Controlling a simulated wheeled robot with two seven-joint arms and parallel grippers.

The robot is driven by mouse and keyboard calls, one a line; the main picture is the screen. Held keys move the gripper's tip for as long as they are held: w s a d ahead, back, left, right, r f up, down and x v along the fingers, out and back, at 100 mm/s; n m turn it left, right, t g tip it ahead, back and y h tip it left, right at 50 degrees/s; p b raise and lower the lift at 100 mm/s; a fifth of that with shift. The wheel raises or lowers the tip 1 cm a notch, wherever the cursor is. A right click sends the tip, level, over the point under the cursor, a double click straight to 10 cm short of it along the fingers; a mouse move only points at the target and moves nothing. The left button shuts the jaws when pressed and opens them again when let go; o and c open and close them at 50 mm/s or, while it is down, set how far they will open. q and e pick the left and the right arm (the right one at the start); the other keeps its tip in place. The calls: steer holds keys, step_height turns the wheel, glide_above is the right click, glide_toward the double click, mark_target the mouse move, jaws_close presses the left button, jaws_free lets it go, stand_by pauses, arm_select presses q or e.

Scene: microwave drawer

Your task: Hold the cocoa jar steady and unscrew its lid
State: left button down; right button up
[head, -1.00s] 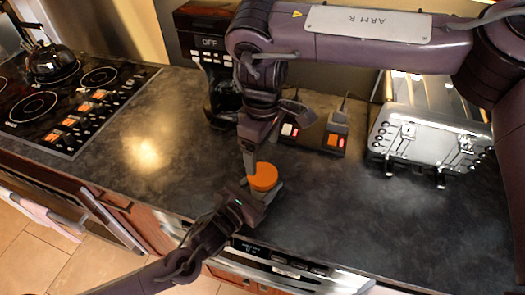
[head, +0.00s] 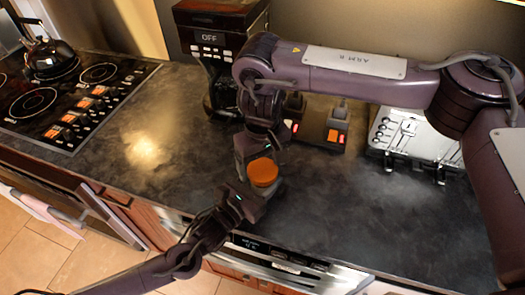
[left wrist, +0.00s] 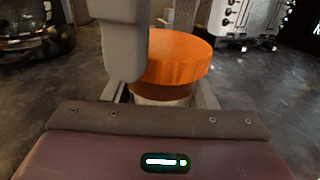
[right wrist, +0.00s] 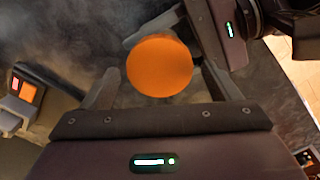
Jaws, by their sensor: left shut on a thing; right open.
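The cocoa jar stands upright near the counter's front edge, with its orange lid (head: 263,172) on top. In the left wrist view, the lid (left wrist: 178,57) sits above a brown band of the jar (left wrist: 162,90). My left gripper (head: 258,192) is shut on the jar body below the lid. My right gripper (head: 262,158) is open at the lid from behind. In the right wrist view, the lid (right wrist: 160,66) lies between and ahead of its two spread fingers (right wrist: 163,88). Whether a finger touches the lid I cannot tell. Most of the jar body is hidden.
A coffee maker (head: 211,48) stands at the back. A silver toaster (head: 412,135) stands at the right. A stove with a kettle (head: 50,58) is at the left. The counter (head: 330,215) right of the jar is clear.

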steer(key=shift+f, duration=0.5)
